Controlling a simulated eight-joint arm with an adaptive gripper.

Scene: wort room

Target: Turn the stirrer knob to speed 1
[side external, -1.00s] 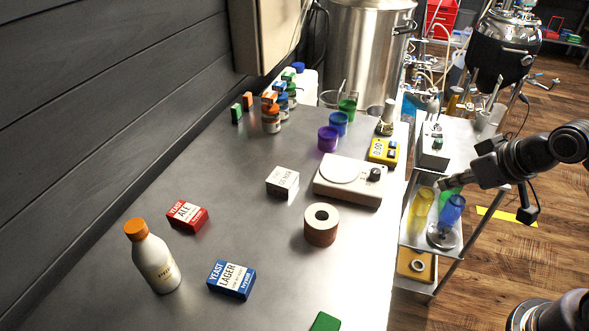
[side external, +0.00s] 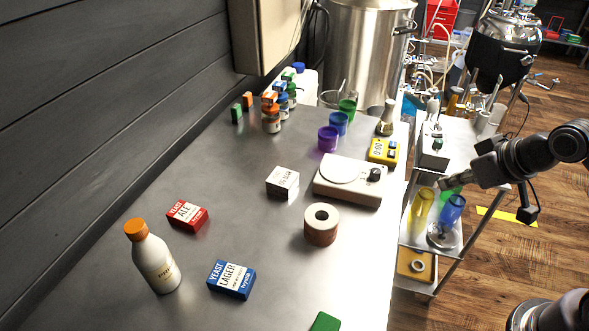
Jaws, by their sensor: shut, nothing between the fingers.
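The stirrer (side external: 334,190) is a low white box with a round pale plate on top, on the right part of the steel bench. Its black knob (side external: 375,174) sits on the right end of the stirrer. The knob's pointer and speed marks are too small to read. My gripper (side external: 443,185) is to the right of the stirrer, beyond the bench edge and apart from the knob. It is shut and empty, pointing left, with the shelf cart's colored cylinders behind and below it.
A yellow timer (side external: 383,151) lies just behind the stirrer. A cork-colored tape roll (side external: 321,224) stands in front of it, and a white box (side external: 282,182) is to its left. Purple, blue and green cups stand behind. A grey control box (side external: 433,147) is near my gripper.

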